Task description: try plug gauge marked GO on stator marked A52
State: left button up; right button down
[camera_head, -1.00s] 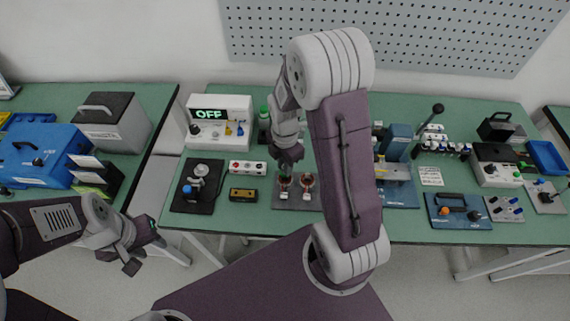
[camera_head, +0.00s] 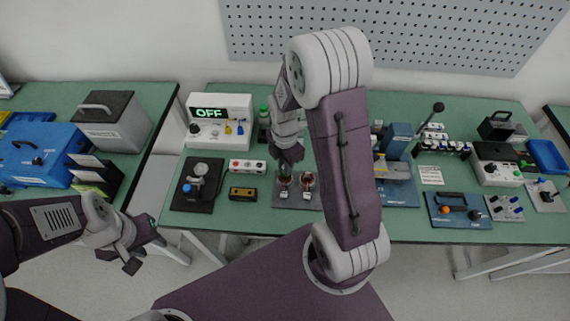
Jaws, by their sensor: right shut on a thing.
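Two copper-coloured stators show on a dark mat (camera_head: 290,204) on the green bench: a left stator (camera_head: 284,193) and a right stator (camera_head: 307,181). White tags stand in front of them, too small to read, so I cannot tell which is A52. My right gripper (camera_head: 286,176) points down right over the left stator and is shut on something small. The held thing is mostly hidden by the fingers, and its GO mark cannot be read. My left gripper (camera_head: 140,259) hangs in front of the bench, away from the stators; its finger gap is unclear.
A white tester showing OFF (camera_head: 220,112) stands at the back left. A dial gauge on a black base (camera_head: 198,184), a white button box (camera_head: 247,167) and a yellow-black block (camera_head: 243,194) lie left of the stators. My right arm hides the bench right of them.

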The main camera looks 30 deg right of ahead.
jog(key=shift+f, duration=1.05)
dwell(2.7)
jog(key=shift+r, duration=0.15)
dwell(0.7)
jog(key=shift+r+p, duration=0.55)
jog(key=shift+r, duration=0.05)
jog(key=shift+r+p, duration=0.7)
jog(key=shift+p, duration=0.05)
jog(key=shift+r, duration=0.15)
jog(key=shift+r+p, duration=0.55)
jog(key=shift+p, duration=0.2)
